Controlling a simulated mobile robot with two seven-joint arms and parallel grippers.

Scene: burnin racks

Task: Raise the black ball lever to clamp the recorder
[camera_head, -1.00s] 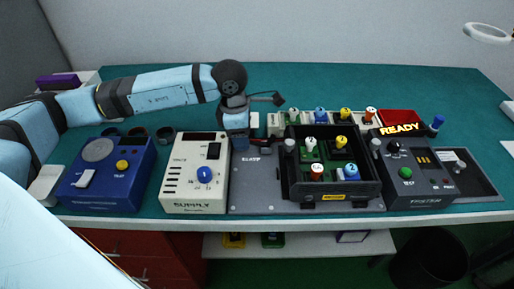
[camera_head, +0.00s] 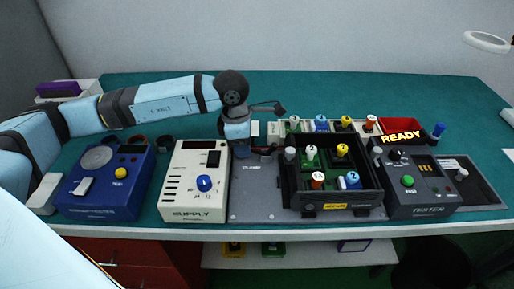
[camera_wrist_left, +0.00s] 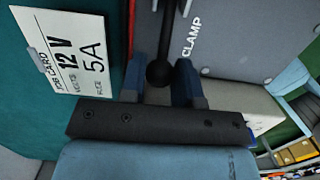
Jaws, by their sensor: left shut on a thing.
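The black ball lever (camera_wrist_left: 158,75) shows in the left wrist view, its ball between the two blue fingers of my left gripper (camera_wrist_left: 165,82). Its dark rod runs from the ball to the top of the picture, beside the word CLAMP. My left gripper is shut on the ball. In the head view my left gripper (camera_head: 240,147) reaches down at the back left of the grey clamp plate (camera_head: 252,200), and the ball is hidden there. A black open box (camera_head: 335,197) with several numbered coloured knobs sits on the plate; it may be the recorder. My right gripper is not in view.
A cream SUPPLY box (camera_head: 195,205) and a blue box (camera_head: 100,200) stand left of the plate. A dark TESTER box (camera_head: 420,190) stands right. Behind are a row of coloured knobs and a READY sign (camera_head: 401,138). A job card (camera_wrist_left: 65,50) lies beside the lever.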

